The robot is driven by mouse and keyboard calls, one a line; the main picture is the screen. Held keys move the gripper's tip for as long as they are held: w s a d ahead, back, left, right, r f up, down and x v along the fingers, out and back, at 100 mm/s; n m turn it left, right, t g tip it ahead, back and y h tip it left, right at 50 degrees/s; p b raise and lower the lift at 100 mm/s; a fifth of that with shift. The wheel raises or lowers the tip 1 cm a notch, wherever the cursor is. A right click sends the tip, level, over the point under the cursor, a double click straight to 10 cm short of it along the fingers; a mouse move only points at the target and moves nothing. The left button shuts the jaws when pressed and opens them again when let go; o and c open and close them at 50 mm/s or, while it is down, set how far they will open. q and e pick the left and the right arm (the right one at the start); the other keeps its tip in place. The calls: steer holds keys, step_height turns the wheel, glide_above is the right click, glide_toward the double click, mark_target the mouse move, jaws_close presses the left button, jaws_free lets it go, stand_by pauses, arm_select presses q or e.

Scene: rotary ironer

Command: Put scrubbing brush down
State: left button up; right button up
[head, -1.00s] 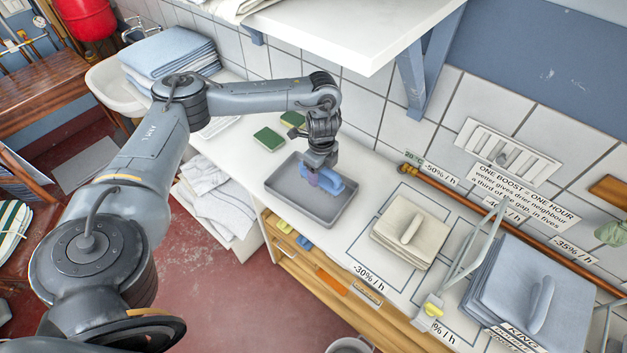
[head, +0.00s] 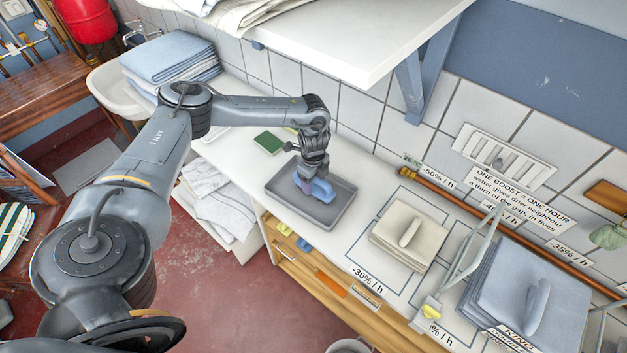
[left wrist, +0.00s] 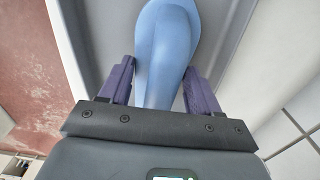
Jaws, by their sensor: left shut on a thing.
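The blue scrubbing brush (head: 323,191) is over the grey tray (head: 338,216) on the white counter. It is low within the tray's outline; I cannot tell whether it touches the tray floor. My left gripper (head: 308,184) is shut on the brush from above. In the left wrist view the brush (left wrist: 166,45) runs between the purple fingers of my left gripper (left wrist: 158,84), with the grey tray behind it. My right gripper is not in view.
A green pad (head: 269,142) lies on the counter behind the tray. To the right are a cream cloth stack (head: 396,247) and a grey-blue stack (head: 505,300). A white shelf (head: 350,40) overhangs the back. A folded blue pile (head: 168,57) is at the far left.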

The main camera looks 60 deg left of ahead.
arm_select(q)
steer(key=shift+f, duration=0.2)
steer(key=o, duration=0.9)
steer(key=shift+o, duration=0.2)
steer(key=shift+r, duration=0.15)
step_height(320, 180, up, 9)
steer(key=shift+f, duration=0.1)
step_height(320, 180, up, 2)
steer(key=shift+r+p, duration=0.25)
steer(key=shift+p, duration=0.35)
steer(key=shift+r+p, duration=0.3)
steer(key=shift+r, duration=0.15)
